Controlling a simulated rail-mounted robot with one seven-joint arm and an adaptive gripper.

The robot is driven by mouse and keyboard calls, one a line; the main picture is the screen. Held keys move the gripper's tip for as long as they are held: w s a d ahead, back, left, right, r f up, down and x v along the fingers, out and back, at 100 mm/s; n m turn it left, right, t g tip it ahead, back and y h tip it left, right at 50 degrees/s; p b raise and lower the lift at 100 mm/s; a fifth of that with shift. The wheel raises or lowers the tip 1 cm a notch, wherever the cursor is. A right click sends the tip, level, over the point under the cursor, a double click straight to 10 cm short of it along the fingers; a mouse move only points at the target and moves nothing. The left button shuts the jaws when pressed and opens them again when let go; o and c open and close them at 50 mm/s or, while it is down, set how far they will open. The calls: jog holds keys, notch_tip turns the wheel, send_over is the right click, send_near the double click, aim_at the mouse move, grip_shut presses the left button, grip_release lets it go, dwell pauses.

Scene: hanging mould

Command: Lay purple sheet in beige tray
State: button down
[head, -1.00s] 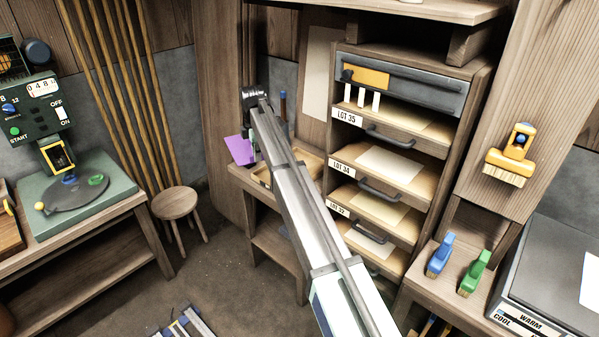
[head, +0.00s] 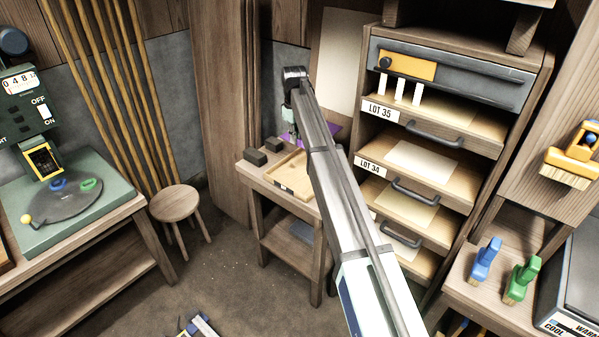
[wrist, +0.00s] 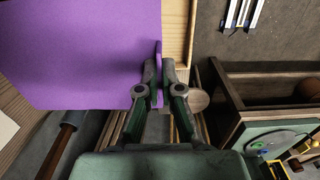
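The purple sheet (head: 333,131) shows in the head view behind my arm, above the back right of the small table, and is mostly hidden. In the wrist view the purple sheet (wrist: 80,50) fills the upper left. My gripper (wrist: 158,68) is closed with the sheet's right edge between its fingertips. The beige tray (head: 271,180) is on the small table in the head view, its right part covered by my arm.
Two dark blocks (head: 256,157) sit on the table left of the tray. A drawer rack (head: 440,129) with several handles stands close to the right. A round stool (head: 180,203) is on the floor at left. A dark-handled tool (wrist: 72,120) shows in the wrist view.

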aim_at(295, 180)
notch_tip(295, 180, down, 17)
jog(key=p, duration=0.4)
jog(key=shift+r, duration=0.15)
jog(key=shift+f, duration=0.2)
jog(key=c, duration=1.8)
grip_release()
jog(key=shift+f, duration=0.1)
jog(key=o, duration=0.5)
notch_tip(295, 180, up, 12)
jog(key=b, duration=0.4)
jog(key=shift+r, duration=0.25)
